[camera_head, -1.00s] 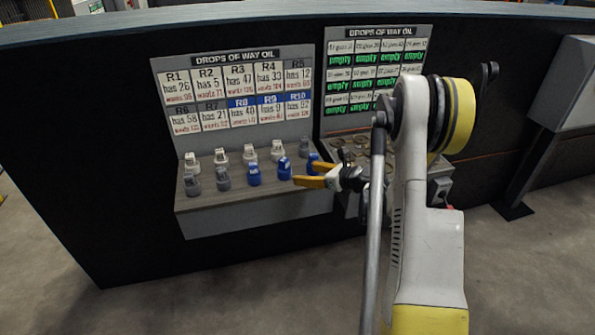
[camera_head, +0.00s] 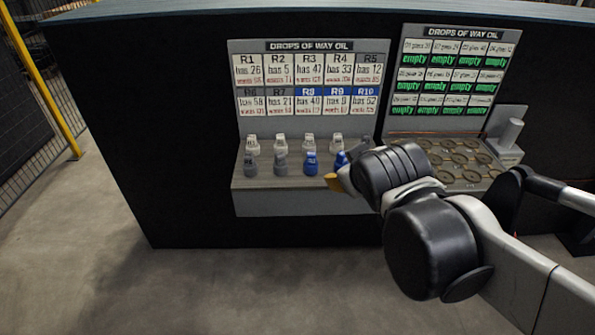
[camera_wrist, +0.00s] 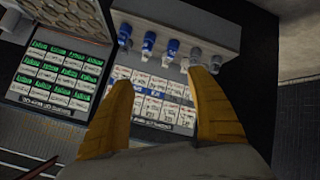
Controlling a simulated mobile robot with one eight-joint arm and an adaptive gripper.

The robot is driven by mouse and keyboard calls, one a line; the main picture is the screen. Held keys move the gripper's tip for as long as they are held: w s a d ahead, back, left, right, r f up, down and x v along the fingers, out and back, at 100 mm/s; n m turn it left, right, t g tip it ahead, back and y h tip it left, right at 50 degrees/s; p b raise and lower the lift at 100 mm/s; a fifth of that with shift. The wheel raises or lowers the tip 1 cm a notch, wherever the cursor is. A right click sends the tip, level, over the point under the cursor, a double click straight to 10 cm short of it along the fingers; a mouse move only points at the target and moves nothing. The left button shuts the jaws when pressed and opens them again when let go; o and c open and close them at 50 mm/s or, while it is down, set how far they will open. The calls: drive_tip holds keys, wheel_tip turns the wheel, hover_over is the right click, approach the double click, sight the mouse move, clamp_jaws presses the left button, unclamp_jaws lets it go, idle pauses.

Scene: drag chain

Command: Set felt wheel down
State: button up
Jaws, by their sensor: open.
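My gripper (camera_head: 336,182) is in front of the right end of the bottle shelf in the head view, partly hidden behind my own arm. In the wrist view its two yellow fingers (camera_wrist: 160,82) are spread apart with nothing between them. I cannot make out a felt wheel in either view. White, grey and blue bottles (camera_head: 310,163) stand in two rows on the grey shelf (camera_head: 290,204). They also show beyond the fingertips in the wrist view (camera_wrist: 148,44). My arm hides the right-hand bottles in the head view.
A label board (camera_head: 310,85) stands behind the bottles. To its right are a board of green "empty" labels (camera_head: 455,75) and a tray with round recesses (camera_head: 490,160). A small grey post (camera_head: 510,132) stands beside the tray. The floor (camera_head: 200,285) in front is clear; a yellow-posted fence (camera_head: 45,90) is at left.

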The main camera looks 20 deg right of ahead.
drive_tip(key=s+a+f+m+g+y, duration=0.2)
drive_tip(key=s+a+f, duration=0.3)
drive_tip(key=s+a, duration=0.3)
drive_tip(key=shift+s+f+g+y, duration=0.4)
drive_tip(key=shift+s+g+y, duration=0.1)
drive_tip(key=shift+s, duration=0.05)
drive_tip(key=shift+d, duration=0.1)
